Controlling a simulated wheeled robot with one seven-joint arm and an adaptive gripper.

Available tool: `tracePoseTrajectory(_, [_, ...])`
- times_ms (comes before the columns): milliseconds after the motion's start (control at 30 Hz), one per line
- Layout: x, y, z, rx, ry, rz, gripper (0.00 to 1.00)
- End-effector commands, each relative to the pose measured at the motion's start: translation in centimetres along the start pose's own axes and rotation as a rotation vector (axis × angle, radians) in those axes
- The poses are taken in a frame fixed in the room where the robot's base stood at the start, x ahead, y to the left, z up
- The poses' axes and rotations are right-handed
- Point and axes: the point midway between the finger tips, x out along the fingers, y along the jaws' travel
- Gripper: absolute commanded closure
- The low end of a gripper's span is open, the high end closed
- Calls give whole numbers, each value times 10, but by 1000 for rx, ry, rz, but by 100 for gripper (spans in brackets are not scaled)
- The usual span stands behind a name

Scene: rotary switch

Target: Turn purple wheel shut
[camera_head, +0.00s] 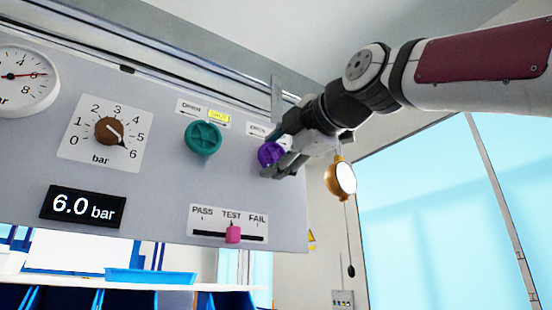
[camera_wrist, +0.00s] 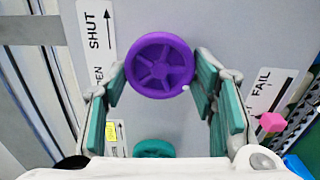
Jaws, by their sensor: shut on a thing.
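The purple wheel (camera_head: 267,153) is on the right part of the grey panel, partly hidden by my gripper (camera_head: 277,155). In the wrist view the purple wheel (camera_wrist: 160,65) shows its round rim and spokes, with a small white mark low on the right of the rim. My gripper (camera_wrist: 161,82) is shut on the wheel, with one finger on each side of its rim. A SHUT label (camera_wrist: 98,30) with an arrow stands beside the wheel in the wrist view. In the head view my gripper hides part of the label above the wheel.
A green wheel (camera_head: 202,138) with a yellow-marked SHUT label sits left of the purple one. A brown knob (camera_head: 109,130), a display (camera_head: 83,206) reading 6.0 bar and a pink slider (camera_head: 233,233) at TEST share the panel. A round orange-rimmed lamp (camera_head: 341,177) is right of my gripper.

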Motion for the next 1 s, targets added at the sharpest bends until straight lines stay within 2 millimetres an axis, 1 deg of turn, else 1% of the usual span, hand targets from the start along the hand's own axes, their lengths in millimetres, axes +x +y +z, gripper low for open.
tracePoseTrajectory(33, [1,-1,2,43,-5,-2,76])
tracePoseTrajectory(1000, [0,2,4,963,-6,-3,76])
